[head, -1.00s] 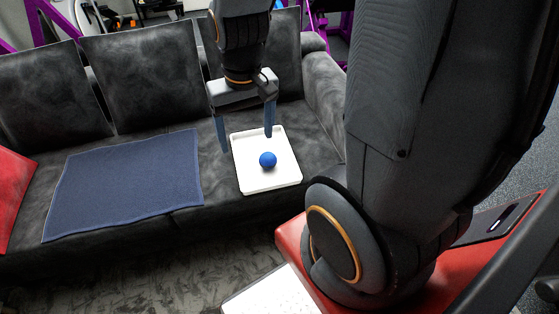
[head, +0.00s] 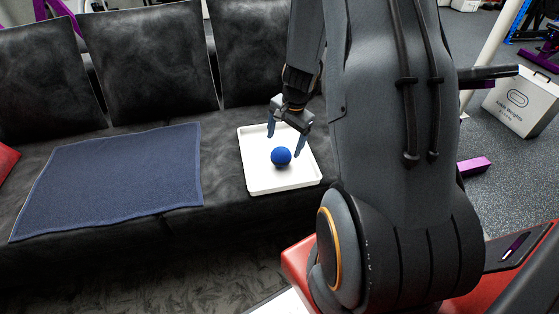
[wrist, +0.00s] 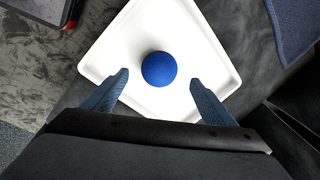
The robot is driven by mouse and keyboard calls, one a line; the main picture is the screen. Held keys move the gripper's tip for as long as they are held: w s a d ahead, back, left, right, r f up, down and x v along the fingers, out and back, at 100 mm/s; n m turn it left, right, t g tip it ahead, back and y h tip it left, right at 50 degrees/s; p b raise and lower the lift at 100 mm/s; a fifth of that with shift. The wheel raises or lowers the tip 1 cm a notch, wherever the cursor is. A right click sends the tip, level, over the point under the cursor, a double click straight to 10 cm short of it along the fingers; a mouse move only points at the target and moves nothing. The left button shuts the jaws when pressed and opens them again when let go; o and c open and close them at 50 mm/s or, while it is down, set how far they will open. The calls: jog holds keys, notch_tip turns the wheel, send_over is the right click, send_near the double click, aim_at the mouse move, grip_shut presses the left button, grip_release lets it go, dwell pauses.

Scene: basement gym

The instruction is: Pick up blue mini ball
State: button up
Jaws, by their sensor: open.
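The blue mini ball (head: 281,156) sits in a white square tray (head: 254,178) on the dark sofa seat. In the wrist view the ball (wrist: 159,69) lies near the middle of the tray (wrist: 200,40), slightly ahead of the gap between the fingertips. My gripper (head: 285,142) is open and empty, with its blue fingers pointing down over the tray near the ball. In the wrist view both fingers (wrist: 160,82) are apart, one to each side of the gap, and neither touches the ball.
A blue towel (head: 110,180) lies flat on the seat left of the tray. Dark back cushions (head: 150,62) stand behind. Part of a red cushion (head: 6,160) shows at far left. A white box (head: 522,100) stands on the floor at right.

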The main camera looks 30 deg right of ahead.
aim_at(283, 150)
jog(key=f+b, duration=0.1)
jog(key=f, duration=0.2)
jog(key=w+f+b, duration=0.1)
jog(key=f, duration=0.2)
jog(key=shift+w+f, duration=0.2)
jog(key=shift+f, duration=0.2)
jog(key=c, duration=1.1)
